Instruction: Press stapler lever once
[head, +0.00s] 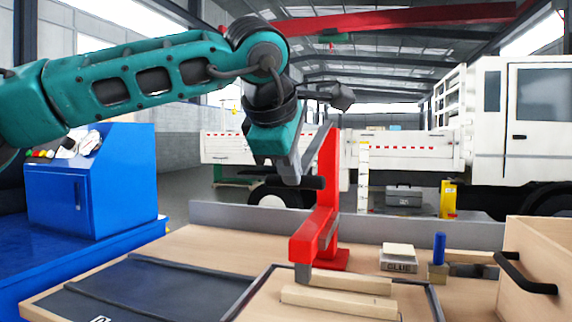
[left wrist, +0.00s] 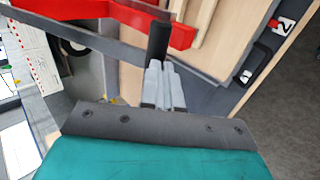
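The red stapler (head: 328,168) stands on the workbench, with a tall upright, a low red arm toward the front, and a grey lever that ends in a black handle (head: 314,183). My left gripper (head: 290,180) points down at the handle's left end, touching it or very close. In the left wrist view the fingers (left wrist: 163,88) are side by side and look shut, with the black handle (left wrist: 158,42) just beyond their tips. No held thing shows between them. The exact contact is hidden. My right gripper is not in view.
Wooden strips (head: 340,300) lie on a board below the stapler's arm. To the right are a glue box (head: 398,262), a blue cylinder (head: 439,246) and a wooden box (head: 540,260) with a black handle. A dark mat (head: 110,290) lies at left, beside a blue cabinet (head: 90,185).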

